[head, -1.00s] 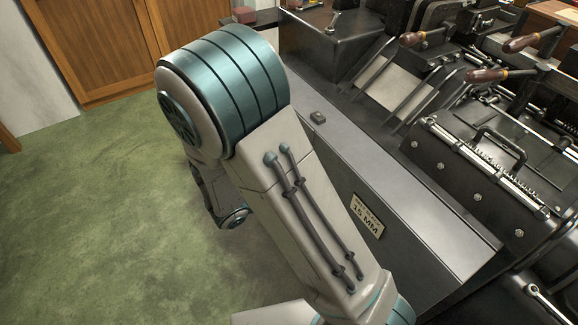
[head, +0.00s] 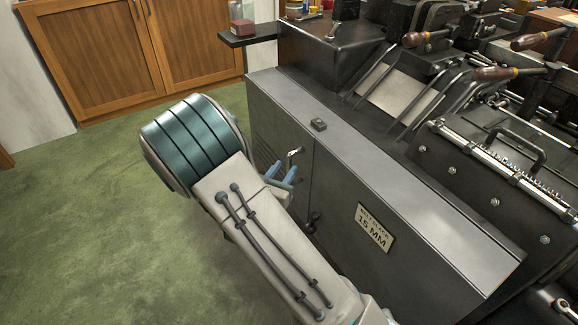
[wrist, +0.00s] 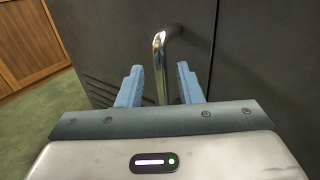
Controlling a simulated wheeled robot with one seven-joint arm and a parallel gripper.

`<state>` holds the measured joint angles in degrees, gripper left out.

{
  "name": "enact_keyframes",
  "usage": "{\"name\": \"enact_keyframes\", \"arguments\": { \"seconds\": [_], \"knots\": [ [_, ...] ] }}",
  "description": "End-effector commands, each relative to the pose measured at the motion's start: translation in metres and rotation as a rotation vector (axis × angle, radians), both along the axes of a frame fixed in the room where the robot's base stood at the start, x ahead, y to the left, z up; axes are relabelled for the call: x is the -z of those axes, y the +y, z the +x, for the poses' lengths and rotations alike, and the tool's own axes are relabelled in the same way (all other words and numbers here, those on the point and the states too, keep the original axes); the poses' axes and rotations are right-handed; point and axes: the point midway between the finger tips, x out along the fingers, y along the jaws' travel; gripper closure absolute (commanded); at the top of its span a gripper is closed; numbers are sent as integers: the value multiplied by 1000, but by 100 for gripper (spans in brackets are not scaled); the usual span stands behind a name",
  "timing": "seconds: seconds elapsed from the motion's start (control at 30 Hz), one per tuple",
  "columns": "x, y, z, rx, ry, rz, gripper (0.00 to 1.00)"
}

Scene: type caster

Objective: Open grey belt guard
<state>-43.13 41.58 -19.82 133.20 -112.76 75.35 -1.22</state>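The grey belt guard (head: 272,123) is a dark grey panel with louvre slots on the side of the machine. It stands flush with its neighbour along a vertical seam. A bent shiny metal handle (head: 295,153) sits on it near the seam; it also shows in the wrist view (wrist: 159,52). My gripper (head: 282,173) is at the handle with its blue fingers apart. In the wrist view, my gripper (wrist: 160,86) has one finger on each side of the handle, with gaps visible. My arm hides the guard's lower part in the head view.
A small block (head: 319,124) lies on the ledge above. A wooden cabinet (head: 85,55) stands behind left. Green floor (head: 70,215) is clear at left.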

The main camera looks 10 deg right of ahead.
Motion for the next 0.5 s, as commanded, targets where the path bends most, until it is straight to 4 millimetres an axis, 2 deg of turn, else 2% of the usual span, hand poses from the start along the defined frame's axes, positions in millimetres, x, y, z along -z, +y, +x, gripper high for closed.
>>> {"name": "enact_keyframes", "arguments": {
  "seconds": [0.2, 0.5],
  "knots": [
    [1, -19, 23, 2, 0, 0, 67],
    [0, -23, 29, 0, 1, -1, 67]
  ]
}}
